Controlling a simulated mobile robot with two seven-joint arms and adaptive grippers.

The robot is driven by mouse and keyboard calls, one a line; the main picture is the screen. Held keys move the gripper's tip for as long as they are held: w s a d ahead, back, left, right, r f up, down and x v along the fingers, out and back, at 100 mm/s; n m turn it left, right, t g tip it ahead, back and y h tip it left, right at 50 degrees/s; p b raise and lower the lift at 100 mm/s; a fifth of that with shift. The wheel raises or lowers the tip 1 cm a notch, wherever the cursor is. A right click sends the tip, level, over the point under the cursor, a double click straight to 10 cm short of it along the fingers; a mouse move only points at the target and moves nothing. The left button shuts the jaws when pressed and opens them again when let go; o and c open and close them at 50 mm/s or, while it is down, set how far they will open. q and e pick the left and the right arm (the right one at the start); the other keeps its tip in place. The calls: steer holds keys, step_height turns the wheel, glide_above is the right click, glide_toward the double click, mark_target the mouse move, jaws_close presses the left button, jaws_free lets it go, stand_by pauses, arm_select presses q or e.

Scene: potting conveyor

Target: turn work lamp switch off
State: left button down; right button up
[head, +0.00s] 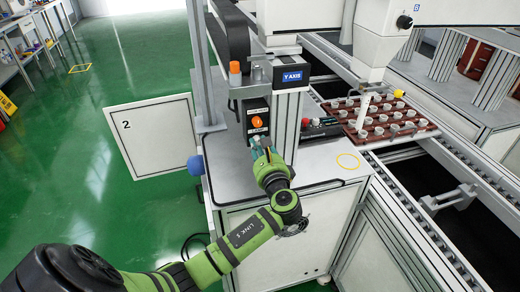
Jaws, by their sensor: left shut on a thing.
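My left gripper (258,145) is at the dark switch panel (248,104) on the machine's post, its fingertips just under the label that reads LAMP (258,131). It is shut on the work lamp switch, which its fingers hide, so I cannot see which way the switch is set. An orange knob (257,121) on the panel sits just above the label, clear of the fingers. My right gripper is not in view.
A red-brown tray (372,137) of several small pots sits at the right by the conveyor rail (460,165). A white panel marked 2 (150,140) stands at the left. The green floor is open.

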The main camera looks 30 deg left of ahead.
arm_select(q)
steer(key=shift+n+b, duration=0.35)
steer(key=shift+n, duration=0.55)
steer(key=c, duration=1.3)
jaws_free()
steer(key=v, duration=1.2)
steer(key=shift+s, duration=0.1)
